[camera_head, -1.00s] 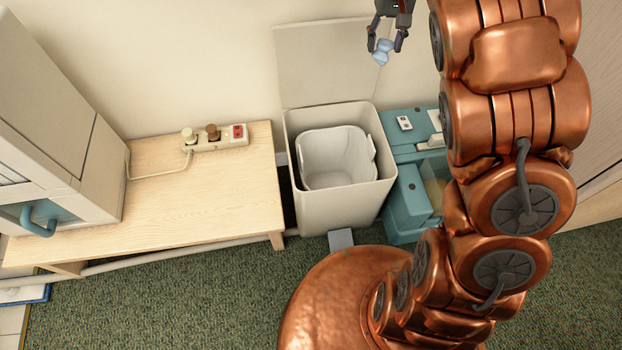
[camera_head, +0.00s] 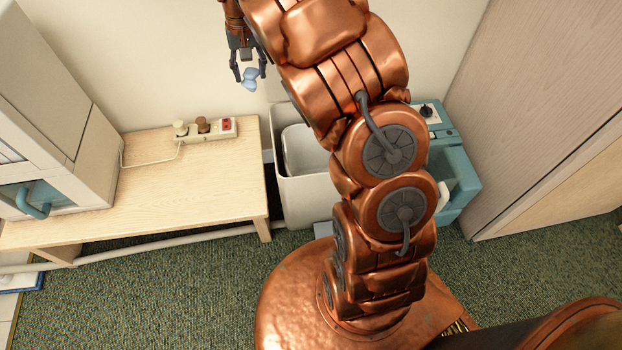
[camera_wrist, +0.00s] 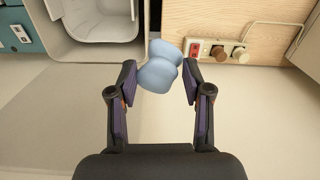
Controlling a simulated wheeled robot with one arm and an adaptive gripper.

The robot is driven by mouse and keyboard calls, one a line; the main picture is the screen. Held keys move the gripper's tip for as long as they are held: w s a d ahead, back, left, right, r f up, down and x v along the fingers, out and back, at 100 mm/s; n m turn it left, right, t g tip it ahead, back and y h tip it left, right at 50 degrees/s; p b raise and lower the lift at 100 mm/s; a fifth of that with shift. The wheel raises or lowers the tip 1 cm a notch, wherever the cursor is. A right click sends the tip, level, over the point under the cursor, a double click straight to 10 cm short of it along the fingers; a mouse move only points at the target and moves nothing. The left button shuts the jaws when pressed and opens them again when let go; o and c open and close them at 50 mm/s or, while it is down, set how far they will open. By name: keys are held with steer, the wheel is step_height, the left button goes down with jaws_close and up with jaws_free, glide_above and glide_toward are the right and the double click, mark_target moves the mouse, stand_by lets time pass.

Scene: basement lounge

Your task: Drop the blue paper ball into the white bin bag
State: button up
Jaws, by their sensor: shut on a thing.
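The pale blue paper ball (camera_head: 250,78) is held at the tips of my gripper (camera_head: 248,73), high up and left of the bin in the head view. In the wrist view the ball (camera_wrist: 158,68) sits between the two fingertips of my gripper (camera_wrist: 159,75), which are shut on it. The white bin bag (camera_head: 300,150) lines the open bin (camera_head: 308,195); my arm hides its right part in the head view. In the wrist view the bag (camera_wrist: 97,20) lies inside the bin at the upper left, beside the ball and farther off.
A wooden bench (camera_head: 200,185) stands left of the bin and carries a power strip (camera_head: 207,129) with plugs. A white cabinet (camera_head: 60,110) with a blue handle is at the left. A teal case (camera_head: 460,175) stands right of the bin, near a wooden door (camera_head: 545,110).

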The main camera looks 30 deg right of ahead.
steer(key=s+d+f+m+b, duration=0.1)
steer(key=s+d+f+m, duration=0.3)
steer(key=d+f+m, duration=0.2)
steer(key=s+d+f+m+b, duration=0.1)
steer(key=s+d+f+m, duration=0.4)
steer(key=d+f, duration=0.5)
step_height(320, 180, down, 3)
steer(key=shift+s+m, duration=0.2)
steer(key=shift+m, duration=0.8)
steer(key=shift+f+b, duration=1.55)
steer(key=shift+f, duration=1.45)
steer(key=o, duration=0.8)
step_height(320, 180, up, 12)
